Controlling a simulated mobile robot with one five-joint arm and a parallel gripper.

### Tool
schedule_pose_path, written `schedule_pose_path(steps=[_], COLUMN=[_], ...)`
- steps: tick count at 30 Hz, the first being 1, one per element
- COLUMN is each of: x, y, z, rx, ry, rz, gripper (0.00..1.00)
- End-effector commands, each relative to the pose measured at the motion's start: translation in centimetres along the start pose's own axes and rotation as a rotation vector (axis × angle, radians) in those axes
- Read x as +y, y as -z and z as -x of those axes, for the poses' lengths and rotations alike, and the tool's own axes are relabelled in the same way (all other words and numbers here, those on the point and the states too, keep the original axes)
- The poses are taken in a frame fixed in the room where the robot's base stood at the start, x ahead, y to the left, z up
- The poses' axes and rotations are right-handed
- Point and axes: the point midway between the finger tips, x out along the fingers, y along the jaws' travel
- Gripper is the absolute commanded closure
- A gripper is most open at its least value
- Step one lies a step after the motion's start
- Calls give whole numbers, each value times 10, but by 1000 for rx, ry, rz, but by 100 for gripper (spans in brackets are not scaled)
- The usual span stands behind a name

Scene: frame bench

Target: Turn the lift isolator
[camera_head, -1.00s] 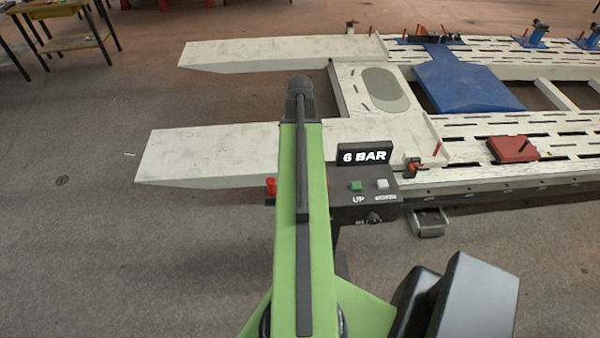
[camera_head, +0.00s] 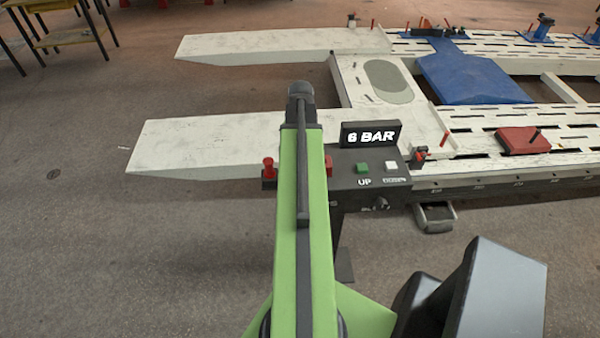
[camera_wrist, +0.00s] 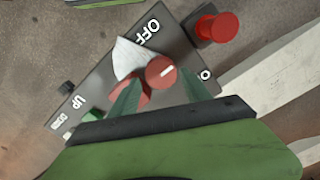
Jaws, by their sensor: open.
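The lift isolator is a red rotary knob (camera_wrist: 160,72) with a white mark, next to the OFF lettering on the dark control box (camera_wrist: 95,75) in the wrist view. A pale, roughly triangular patch lies beside it. My gripper (camera_wrist: 160,92) is open, its two green fingers on either side of the knob's lower part; I cannot tell whether they touch it. In the head view, a red part (camera_head: 328,165) of the box shows just right of my green arm, which hides part of the box and my gripper.
A red mushroom button (camera_wrist: 217,27) stands beside the knob; it also shows in the head view (camera_head: 268,169). Green UP (camera_head: 362,168) and white buttons sit under the 6 BAR display (camera_head: 370,134). The white lift ramp (camera_head: 200,147) lies behind.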

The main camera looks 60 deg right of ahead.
Motion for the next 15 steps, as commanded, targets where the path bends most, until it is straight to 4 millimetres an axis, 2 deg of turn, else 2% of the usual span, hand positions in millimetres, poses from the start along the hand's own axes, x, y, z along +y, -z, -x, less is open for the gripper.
schedule_pose_path(steps=[1, 4, 8, 15], x=[0, 0, 0, 0], y=[0, 0, 0, 0], z=[-21, -34, -40, -37], rx=[0, 0, 0, 0], ry=[0, 0, 0, 0], rz=[0, 0, -1, -1], gripper=[44, 44, 44, 44])
